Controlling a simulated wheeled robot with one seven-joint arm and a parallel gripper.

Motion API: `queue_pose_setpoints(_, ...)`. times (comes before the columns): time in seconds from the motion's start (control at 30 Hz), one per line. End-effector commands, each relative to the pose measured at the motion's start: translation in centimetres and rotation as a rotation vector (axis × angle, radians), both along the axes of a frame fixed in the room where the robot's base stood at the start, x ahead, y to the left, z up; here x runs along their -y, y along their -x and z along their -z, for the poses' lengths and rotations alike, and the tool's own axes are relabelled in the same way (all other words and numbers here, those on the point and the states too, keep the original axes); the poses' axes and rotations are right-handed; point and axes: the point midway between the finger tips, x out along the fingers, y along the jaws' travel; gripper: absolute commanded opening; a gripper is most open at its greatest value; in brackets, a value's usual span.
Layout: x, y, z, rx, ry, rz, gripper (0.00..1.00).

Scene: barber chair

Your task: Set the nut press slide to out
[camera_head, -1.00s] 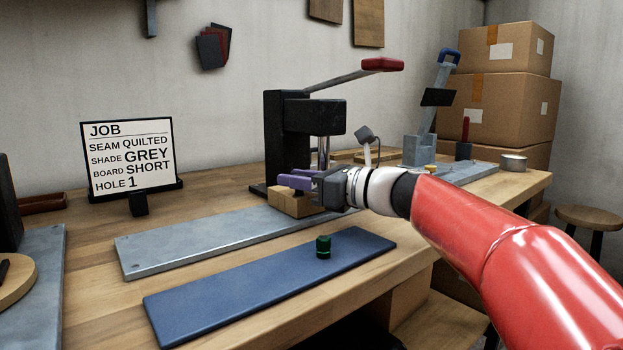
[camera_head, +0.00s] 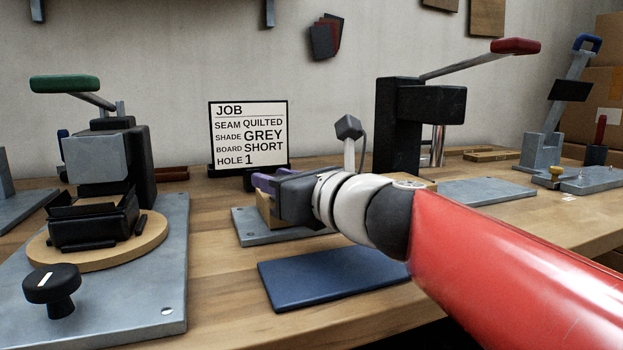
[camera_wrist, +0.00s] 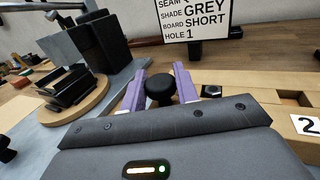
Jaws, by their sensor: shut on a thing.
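The nut press (camera_head: 400,125) is a black column with a head, a steel ram and a red-handled lever, right of centre in the head view. Its light wooden slide (camera_head: 264,212) lies on a grey metal plate (camera_head: 245,236), with its left end well left of the press. The slide also shows in the wrist view (camera_wrist: 270,118), with a "2" label. My gripper (camera_head: 268,183) is at the slide's left end. In the wrist view its purple fingers (camera_wrist: 160,80) are shut on the slide's black knob (camera_wrist: 160,92). My arm hides the slide's middle.
A press with a green handle (camera_head: 65,83) and a black knob on its grey base stands at left. The job card (camera_head: 248,135) stands behind my gripper. A blue mat (camera_head: 320,280) lies in front. A grey post with a dark head (camera_head: 348,130) rises behind my wrist.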

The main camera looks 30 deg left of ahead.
Motion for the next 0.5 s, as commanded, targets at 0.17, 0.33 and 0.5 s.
queue_pose_setpoints(0.17,-0.9,1.1,0.1,-0.001,0.001,-0.003,0.0)
queue_pose_setpoints(0.33,-1.1,1.4,0.1,-0.001,0.001,-0.003,0.0)
queue_pose_setpoints(0.5,-1.2,1.6,0.1,-0.001,0.001,-0.005,0.0)
